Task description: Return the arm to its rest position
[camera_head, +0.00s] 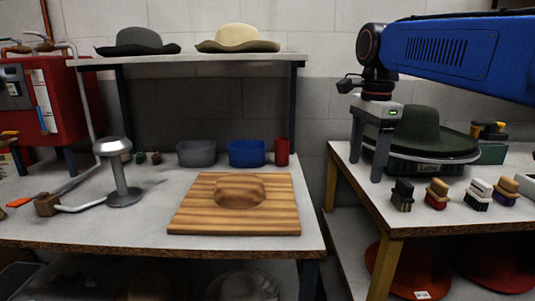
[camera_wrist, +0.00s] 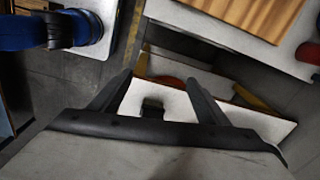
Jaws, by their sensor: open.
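My gripper (camera_head: 366,170) hangs from my blue arm (camera_head: 450,50) at the right of the head view, with its fingers pointing down and spread apart. It is open, with nothing held. It is in front of the left brim of a dark green hat (camera_head: 415,128), and I cannot tell how wide the gap is. In the wrist view my gripper (camera_wrist: 159,78) shows two parted fingers, with a small dark object (camera_wrist: 152,108) seen between them on a white surface farther off.
Several brushes (camera_head: 436,193) stand along the front of the right table (camera_head: 350,172). The left table (camera_head: 90,220) holds a wooden board (camera_head: 195,205), a metal stand (camera_head: 122,180) and bins (camera_head: 247,153). Two hats (camera_head: 237,40) sit on a shelf (camera_head: 200,58). Red hats (camera_head: 405,270) lie below.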

